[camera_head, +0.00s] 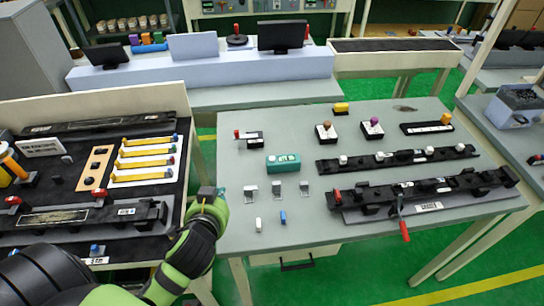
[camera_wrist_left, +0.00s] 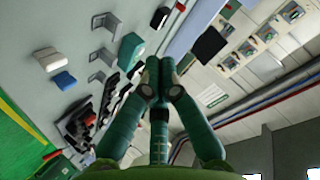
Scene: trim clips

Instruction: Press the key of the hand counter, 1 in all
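The hand counter (camera_head: 283,164) is a small teal-green box on the grey table, left of the table's middle in the head view. It seems to show as a teal block (camera_wrist_left: 129,50) just left of my fingertips in the left wrist view. My left gripper (camera_head: 208,192) is over the table's left edge, left of the counter and apart from it. In the left wrist view its two green fingers (camera_wrist_left: 158,66) meet at the tips, shut with nothing visible between them. The counter's key is too small to make out. My right gripper is not in view.
Several metal clips (camera_head: 277,189) stand in front of the counter, with a white block (camera_head: 258,224) and a blue block (camera_head: 283,217) nearer the front edge. A black-and-red switch (camera_head: 249,138) sits behind it. Black clip rails (camera_head: 398,158) lie to the right.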

